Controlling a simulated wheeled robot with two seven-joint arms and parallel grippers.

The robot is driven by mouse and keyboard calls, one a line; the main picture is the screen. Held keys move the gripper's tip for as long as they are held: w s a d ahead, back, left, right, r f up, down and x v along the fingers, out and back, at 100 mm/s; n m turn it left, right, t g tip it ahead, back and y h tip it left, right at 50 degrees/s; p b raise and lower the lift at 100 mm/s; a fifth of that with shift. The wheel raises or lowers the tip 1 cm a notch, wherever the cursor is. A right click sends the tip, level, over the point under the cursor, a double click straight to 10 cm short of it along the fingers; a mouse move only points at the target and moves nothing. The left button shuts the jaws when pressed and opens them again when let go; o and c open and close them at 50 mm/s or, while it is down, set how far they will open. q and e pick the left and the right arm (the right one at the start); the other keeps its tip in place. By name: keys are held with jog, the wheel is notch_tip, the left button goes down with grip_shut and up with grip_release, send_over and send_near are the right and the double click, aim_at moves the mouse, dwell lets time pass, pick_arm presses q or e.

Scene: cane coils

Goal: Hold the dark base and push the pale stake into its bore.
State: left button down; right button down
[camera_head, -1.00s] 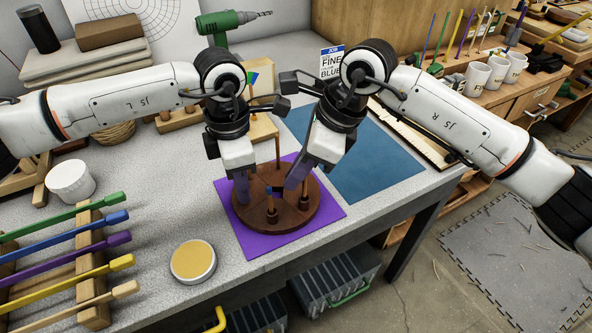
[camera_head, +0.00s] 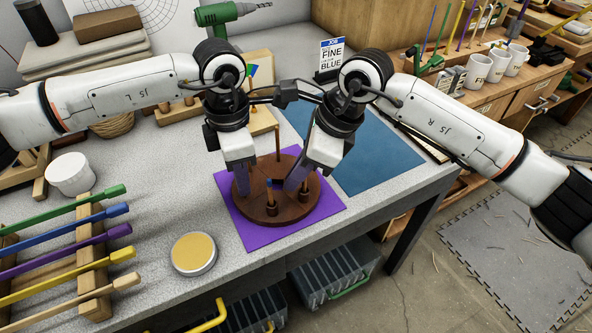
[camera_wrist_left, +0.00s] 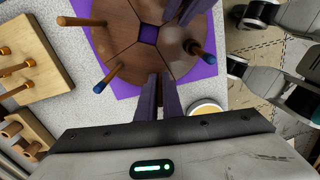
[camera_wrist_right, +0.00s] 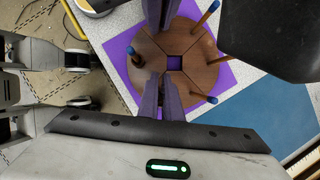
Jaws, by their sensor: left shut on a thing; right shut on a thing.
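The dark base (camera_head: 283,212) is a round brown disc made of wedges, lying flat on a purple mat. It has a square opening at its centre. Blue-tipped tan stakes stand in it: a front one (camera_head: 270,196), a back-right one (camera_wrist_right: 200,95) and a back-left one (camera_wrist_right: 208,15). My left gripper (camera_head: 243,190) is low at the base's left side and shut, apparently on the base; the contact is hidden. My right gripper (camera_head: 294,183) is low over the base's right front and shut, apparently on the pale stake, which its fingers hide. The bore is hidden too.
A rack of coloured sticks (camera_head: 92,250) stands at the left, beside a white cup (camera_head: 70,174). A round yellow-topped tin (camera_head: 193,254) sits at the front edge. A wooden peg block (camera_wrist_left: 25,65) is behind the base. A bare blue mat (camera_head: 375,165) lies to the right.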

jog(key=shift+f, duration=0.45)
jog(key=c, duration=1.9)
grip_release()
jog(key=shift+o, duration=0.2)
jog(key=v, duration=1.2)
pick_arm(q)
jog(key=c, duration=1.8)
grip_release()
jog(key=shift+c, duration=0.2)
